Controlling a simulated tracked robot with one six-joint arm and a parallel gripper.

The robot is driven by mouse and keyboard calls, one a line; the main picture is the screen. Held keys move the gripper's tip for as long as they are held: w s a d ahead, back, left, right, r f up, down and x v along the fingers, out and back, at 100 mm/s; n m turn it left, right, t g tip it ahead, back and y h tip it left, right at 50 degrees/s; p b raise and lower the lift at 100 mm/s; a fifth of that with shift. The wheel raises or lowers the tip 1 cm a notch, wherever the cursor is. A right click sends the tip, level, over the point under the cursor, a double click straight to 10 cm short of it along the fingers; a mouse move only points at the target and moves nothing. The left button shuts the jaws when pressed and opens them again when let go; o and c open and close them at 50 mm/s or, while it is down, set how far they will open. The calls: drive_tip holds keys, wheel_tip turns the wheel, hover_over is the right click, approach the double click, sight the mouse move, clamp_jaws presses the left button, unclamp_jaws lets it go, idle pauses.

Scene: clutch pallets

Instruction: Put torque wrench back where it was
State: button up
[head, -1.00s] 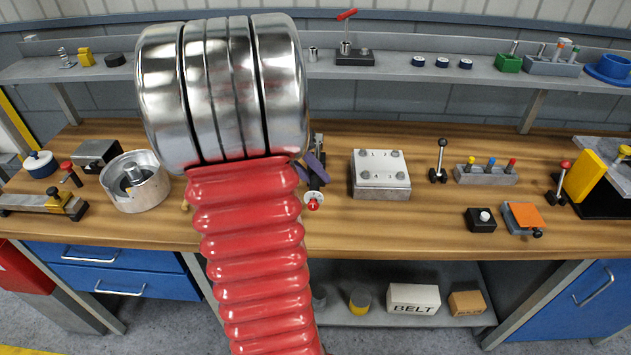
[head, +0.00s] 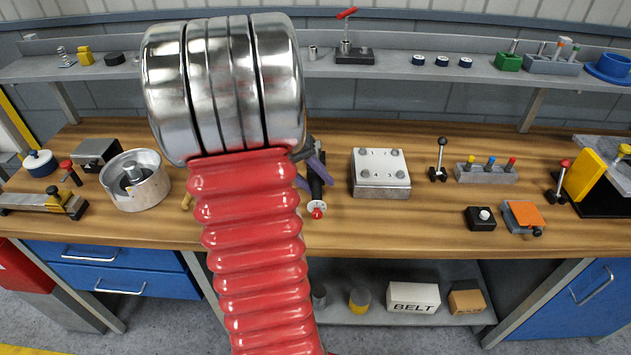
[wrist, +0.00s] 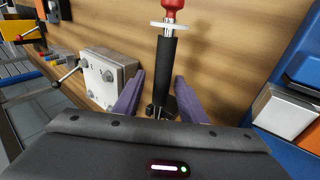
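A tool with a black grip, a white disc and a red end, which looks like the torque wrench (head: 316,192), is at the bench's middle, partly hidden by my arm in the head view. In the wrist view the tool (wrist: 166,62) runs down between my purple fingers, red end at the top. My gripper (wrist: 160,78) is open, with a finger on each side of the black grip and a visible gap on the left. A small dark part shows at the grip's lower end. Whether the tool rests on the bench is unclear.
A grey block with a white plate (head: 381,172) stands right of the tool. A round metal housing (head: 140,190) stands to the left. A black lever (head: 439,162) and a rack of coloured knobs (head: 487,174) are farther right. A back shelf (head: 250,68) holds small parts.

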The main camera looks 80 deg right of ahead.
drive_tip(key=shift+r, duration=0.15)
drive_tip(key=shift+w+r, duration=0.1)
drive_tip(key=shift+r, duration=0.1)
drive_tip(key=v, duration=1.1)
drive_tip(key=shift+w+r, duration=0.2)
drive_tip(key=shift+r, duration=0.05)
drive_tip(key=shift+a, duration=0.1)
